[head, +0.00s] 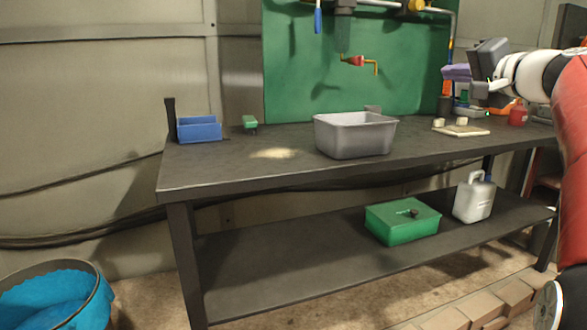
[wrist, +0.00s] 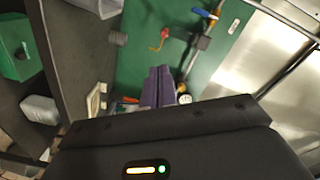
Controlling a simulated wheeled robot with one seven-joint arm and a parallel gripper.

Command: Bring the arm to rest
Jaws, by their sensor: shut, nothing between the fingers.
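My arm reaches in from the right edge of the head view, with red and white links. My gripper (head: 480,91) is held in the air over the right end of the dark workbench (head: 230,165). It is shut and empty.
On the bench are a grey bin (head: 355,138), a blue bin (head: 199,130) and a pale board (head: 461,130). A red-and-yellow tap (head: 358,62) sticks out before the green panel (head: 290,60). A green box (head: 402,221) and a grey jug (head: 474,199) stand on the shelf.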

